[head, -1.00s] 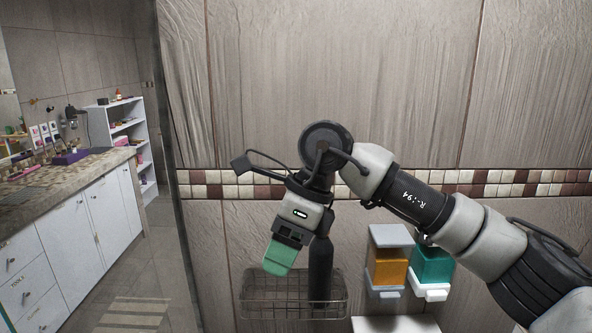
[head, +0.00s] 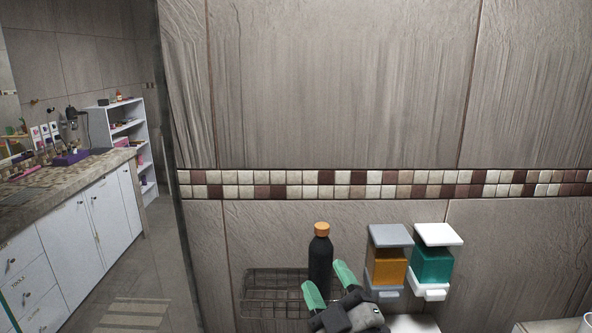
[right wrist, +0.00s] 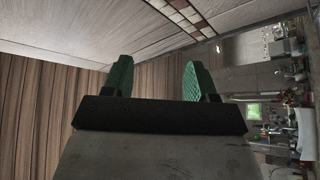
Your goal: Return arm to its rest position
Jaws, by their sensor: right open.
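My right gripper (head: 329,283) is low in the head view, in front of the wire basket and near the black bottle. Its two green fingers are spread apart with nothing between them. In the right wrist view the same open, empty fingers (right wrist: 157,75) point towards a brown striped surface. Most of the right arm is below the head view's lower edge. My left gripper is not in view.
A black bottle (head: 320,262) with an orange-brown cap stands upright at the wire basket (head: 262,271). An orange dispenser (head: 387,266) and a teal dispenser (head: 432,265) hang on the tiled wall. A counter with white cabinets (head: 75,232) is at left.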

